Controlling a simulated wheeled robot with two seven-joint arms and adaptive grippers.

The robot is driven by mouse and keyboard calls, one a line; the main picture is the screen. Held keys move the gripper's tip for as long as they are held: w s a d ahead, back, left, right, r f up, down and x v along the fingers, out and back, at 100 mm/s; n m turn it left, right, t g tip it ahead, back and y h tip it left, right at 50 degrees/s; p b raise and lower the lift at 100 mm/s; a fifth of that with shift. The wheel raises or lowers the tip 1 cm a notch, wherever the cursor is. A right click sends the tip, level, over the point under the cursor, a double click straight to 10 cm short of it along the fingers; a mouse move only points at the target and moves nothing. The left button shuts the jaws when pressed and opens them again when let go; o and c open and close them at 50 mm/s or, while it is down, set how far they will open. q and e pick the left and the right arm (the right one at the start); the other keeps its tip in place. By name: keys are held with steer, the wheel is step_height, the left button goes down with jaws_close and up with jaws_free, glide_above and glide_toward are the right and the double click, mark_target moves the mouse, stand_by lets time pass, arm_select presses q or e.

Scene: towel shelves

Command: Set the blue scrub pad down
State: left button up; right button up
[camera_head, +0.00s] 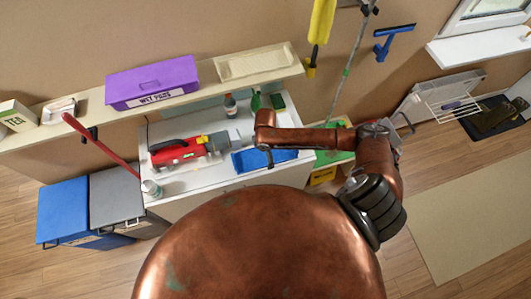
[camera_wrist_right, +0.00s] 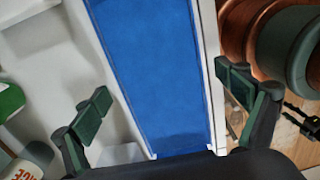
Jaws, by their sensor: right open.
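A flat blue rectangle (camera_head: 252,160) lies near the front edge of the white counter; I cannot tell for sure whether it is the scrub pad or a blue mat. In the right wrist view the blue surface (camera_wrist_right: 150,50) fills the middle, bordered by pale edges. My right gripper (camera_wrist_right: 165,92) is open, its two green-tipped fingers spread apart on either side of the blue surface, with nothing seen between them. In the head view my right arm reaches in over the counter and its end hides part of the blue rectangle. My left gripper is not in view.
The white counter (camera_head: 215,178) holds a red tool (camera_head: 178,151) and bottles (camera_head: 230,105). A shelf above bears a purple box (camera_head: 152,83) and a cream tray (camera_head: 255,62). Blue (camera_head: 62,208) and grey (camera_head: 117,195) bins stand left. A yellow box (camera_head: 323,175) stands right of the counter.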

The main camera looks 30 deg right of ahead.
mark_target(265, 156)
step_height(265, 156, up, 12)
steer(key=shift+r+b, duration=0.15)
steer(key=shift+b, duration=0.2)
